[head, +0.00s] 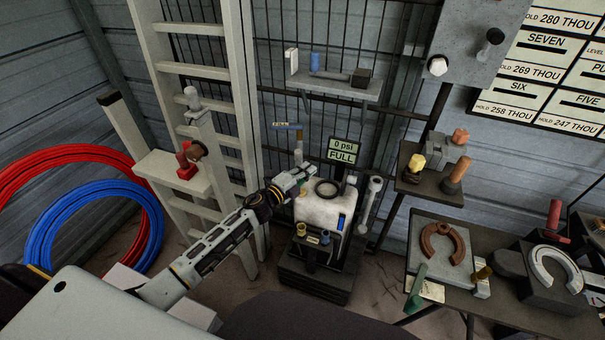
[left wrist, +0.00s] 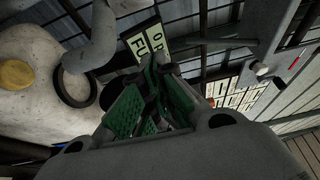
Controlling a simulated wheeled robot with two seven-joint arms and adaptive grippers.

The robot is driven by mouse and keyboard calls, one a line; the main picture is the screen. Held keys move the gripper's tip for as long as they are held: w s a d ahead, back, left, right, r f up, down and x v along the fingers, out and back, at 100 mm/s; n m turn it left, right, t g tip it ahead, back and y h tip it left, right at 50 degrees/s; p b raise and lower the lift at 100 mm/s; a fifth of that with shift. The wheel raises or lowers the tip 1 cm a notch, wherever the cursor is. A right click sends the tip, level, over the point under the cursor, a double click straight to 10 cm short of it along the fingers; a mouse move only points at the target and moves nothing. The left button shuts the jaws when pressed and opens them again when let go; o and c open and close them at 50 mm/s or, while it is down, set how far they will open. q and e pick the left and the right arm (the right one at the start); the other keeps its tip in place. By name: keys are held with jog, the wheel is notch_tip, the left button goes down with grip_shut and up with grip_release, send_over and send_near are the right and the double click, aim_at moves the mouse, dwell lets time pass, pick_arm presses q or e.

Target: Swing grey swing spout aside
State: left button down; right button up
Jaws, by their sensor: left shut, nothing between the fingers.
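The grey swing spout (head: 298,148) stands behind the white tank (head: 318,211) in the head view, and its lower part is hidden by my gripper. In the left wrist view the spout (left wrist: 101,40) is a bent grey pipe whose end overlaps the edge of a dark ring (left wrist: 70,96) on the tank top. My left gripper (head: 308,172) is above the tank, close to the spout. Its green-padded fingers (left wrist: 150,108) are shut and empty, to the right of the pipe in the wrist view. I cannot tell whether they touch it. My right gripper is not in view.
A "0 psi FULL" sign (head: 342,150) stands just behind the tank. A pale ladder (head: 197,96) rises at the left, beside red (head: 62,152) and blue (head: 70,200) hoses. A small shelf (head: 430,188) and a bench with horseshoes (head: 440,245) are at the right.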

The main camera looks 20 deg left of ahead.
aim_at(299, 157)
pick_arm(q)
jog(key=w, duration=0.1)
jog(key=w+a, duration=0.1)
jog(key=w, duration=0.1)
jog(key=w+a, duration=0.1)
jog(key=shift+w+a, duration=0.1)
jog(key=shift+w, duration=0.1)
dwell(0.6)
jog(key=shift+a, duration=0.15)
